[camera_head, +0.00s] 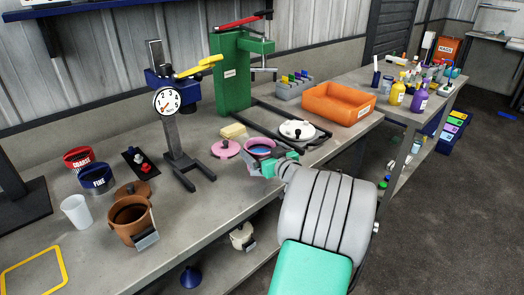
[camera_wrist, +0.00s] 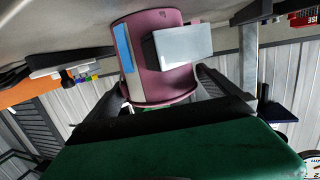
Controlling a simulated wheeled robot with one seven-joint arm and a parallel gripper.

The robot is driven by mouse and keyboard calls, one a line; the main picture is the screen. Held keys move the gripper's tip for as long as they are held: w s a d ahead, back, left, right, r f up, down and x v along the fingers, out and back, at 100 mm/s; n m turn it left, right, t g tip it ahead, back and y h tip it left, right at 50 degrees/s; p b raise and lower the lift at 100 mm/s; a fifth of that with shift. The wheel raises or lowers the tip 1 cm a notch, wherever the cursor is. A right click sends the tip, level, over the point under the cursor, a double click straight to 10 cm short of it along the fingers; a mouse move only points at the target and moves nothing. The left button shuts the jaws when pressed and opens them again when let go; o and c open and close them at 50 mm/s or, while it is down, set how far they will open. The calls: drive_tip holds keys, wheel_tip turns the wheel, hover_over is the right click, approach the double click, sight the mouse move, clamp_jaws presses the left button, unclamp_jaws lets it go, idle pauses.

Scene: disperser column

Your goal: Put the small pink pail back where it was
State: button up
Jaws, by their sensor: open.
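The small pink pail (camera_head: 258,142) is on the workbench (camera_head: 205,150), just beyond my gripper (camera_head: 264,163). In the wrist view the pail (camera_wrist: 150,82) is large and close, with a pale grey block-like handle (camera_wrist: 183,45) facing me and a blue strip on its side. My gripper (camera_wrist: 160,105) is open, with one dark finger on either side of the pail's lower part in the picture. I cannot tell whether the fingers touch it. A pink lid (camera_head: 226,148) lies on the bench left of the pail. My gripper hides part of the pail in the head view.
A dial stand (camera_head: 173,130) is to the left, and a black rail frame with a white round lid (camera_head: 297,130) is to the right. A green press (camera_head: 232,75) and an orange tray (camera_head: 340,103) are behind. A brown pail (camera_head: 130,218) stands front left.

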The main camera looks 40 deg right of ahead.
drive_tip(key=v, duration=1.2)
